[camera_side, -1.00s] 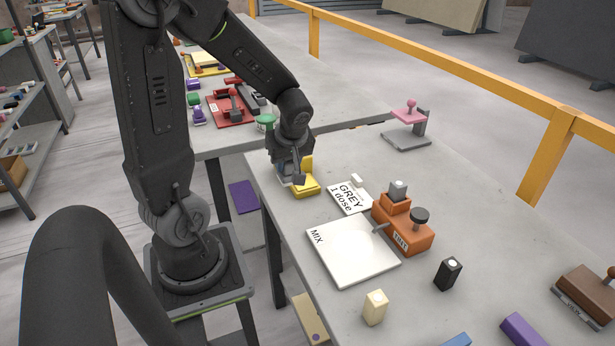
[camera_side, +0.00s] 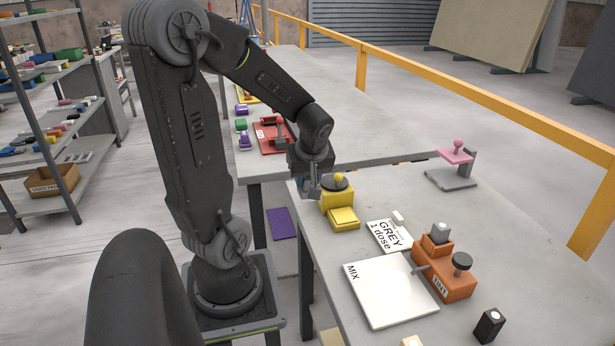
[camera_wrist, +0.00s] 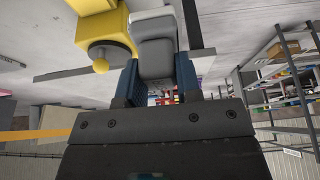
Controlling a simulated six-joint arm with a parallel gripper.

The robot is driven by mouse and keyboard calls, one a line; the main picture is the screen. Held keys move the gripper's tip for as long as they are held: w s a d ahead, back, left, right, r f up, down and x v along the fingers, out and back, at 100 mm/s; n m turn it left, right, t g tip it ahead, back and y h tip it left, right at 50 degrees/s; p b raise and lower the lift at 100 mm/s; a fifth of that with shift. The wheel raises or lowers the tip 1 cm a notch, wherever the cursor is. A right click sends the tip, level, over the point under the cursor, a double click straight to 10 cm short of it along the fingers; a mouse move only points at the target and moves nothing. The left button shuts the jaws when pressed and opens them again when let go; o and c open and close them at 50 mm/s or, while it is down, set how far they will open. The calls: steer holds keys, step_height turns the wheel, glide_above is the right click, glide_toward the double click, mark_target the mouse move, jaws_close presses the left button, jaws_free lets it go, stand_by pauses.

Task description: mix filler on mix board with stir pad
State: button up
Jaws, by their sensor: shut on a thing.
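The mix board (camera_side: 378,298) is a white square slab marked MIX, flat on the grey bench, its visible surface plain white. My gripper (camera_side: 313,188) is left of a yellow unit (camera_side: 338,200), above the bench's left edge, away from the board. In the wrist view my gripper (camera_wrist: 157,85) has its blue pads closed on a light grey block-shaped handle (camera_wrist: 155,45). A dark flat part shows beside the handle. I cannot tell for sure that this is the stir pad. The yellow unit, with a dark disc and yellow knob, also shows in the wrist view (camera_wrist: 100,30).
A card (camera_side: 390,236) reading GREY 1 dose lies behind the board. An orange block unit (camera_side: 445,270) stands at the board's right edge. A black block (camera_side: 489,325) is at front right. A pink-topped stand (camera_side: 457,158) is farther back.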

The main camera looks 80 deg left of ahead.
steer(key=w+d+f+m+t+h, duration=0.15)
steer(key=w+d+m, duration=0.35)
steer(key=d, duration=0.8)
steer(key=w+d+f+m+t, duration=0.15)
steer(key=w+d+m, duration=0.3)
steer(key=d, duration=0.95)
steer(key=shift+n, duration=0.25)
steer(key=shift+w+a+f, duration=0.1)
steer(key=shift+f, duration=1.1)
steer(key=shift+w+a+f, duration=0.1)
steer(key=shift+f, duration=1.05)
steer(key=shift+f, duration=1.05)
